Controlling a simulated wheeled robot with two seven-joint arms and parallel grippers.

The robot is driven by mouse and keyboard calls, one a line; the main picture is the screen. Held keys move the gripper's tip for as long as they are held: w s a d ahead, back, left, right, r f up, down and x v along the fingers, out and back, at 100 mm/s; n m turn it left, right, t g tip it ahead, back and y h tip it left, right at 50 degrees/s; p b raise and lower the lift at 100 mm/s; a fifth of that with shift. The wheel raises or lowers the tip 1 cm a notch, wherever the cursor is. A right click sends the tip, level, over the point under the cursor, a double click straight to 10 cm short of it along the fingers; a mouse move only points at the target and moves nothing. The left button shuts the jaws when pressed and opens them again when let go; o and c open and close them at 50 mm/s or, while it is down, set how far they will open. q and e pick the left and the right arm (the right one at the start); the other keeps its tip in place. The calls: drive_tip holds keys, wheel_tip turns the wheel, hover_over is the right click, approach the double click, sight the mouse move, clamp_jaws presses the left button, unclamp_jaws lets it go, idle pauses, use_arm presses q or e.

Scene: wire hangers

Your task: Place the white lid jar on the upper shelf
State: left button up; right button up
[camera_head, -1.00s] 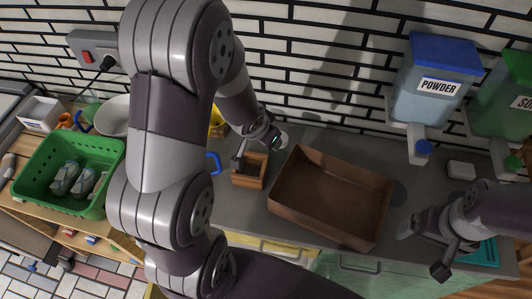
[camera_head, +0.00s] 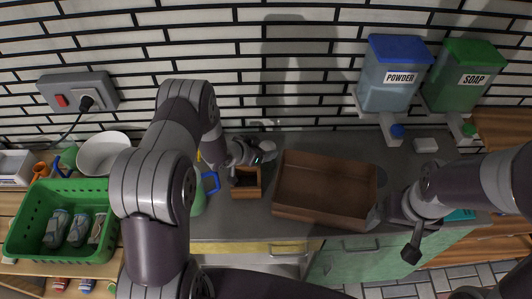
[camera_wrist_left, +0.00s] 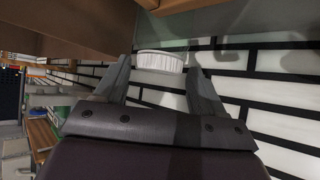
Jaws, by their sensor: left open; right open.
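A white ribbed lid (camera_wrist_left: 160,62) shows in the left wrist view, between the fingertips of my left gripper (camera_wrist_left: 160,78). The fingers are apart, and I cannot tell whether they touch it. The jar's body is not clearly visible. In the head view my left gripper (camera_head: 245,165) is over the counter by the wall, beside a small white shape (camera_head: 268,149) that looks like the jar. My right gripper (camera_head: 396,234) is open and empty at the counter's front right. I cannot make out which surface is the upper shelf.
A brown tray (camera_head: 325,216) and a small wooden box (camera_head: 246,194) sit on the grey counter (camera_head: 300,143). Powder (camera_head: 394,80) and soap (camera_head: 462,80) dispensers hang on the wall. A green basket (camera_head: 62,256) and white bowl (camera_head: 103,150) stand at left.

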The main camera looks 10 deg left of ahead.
use_arm(q)
drive_tip(key=shift+x, duration=0.95)
drive_tip(key=shift+s+r, duration=0.2)
drive_tip(key=shift+s, duration=0.05)
drive_tip(key=c, duration=0.8)
clamp_jaws()
drive_tip(key=shift+w, duration=0.15)
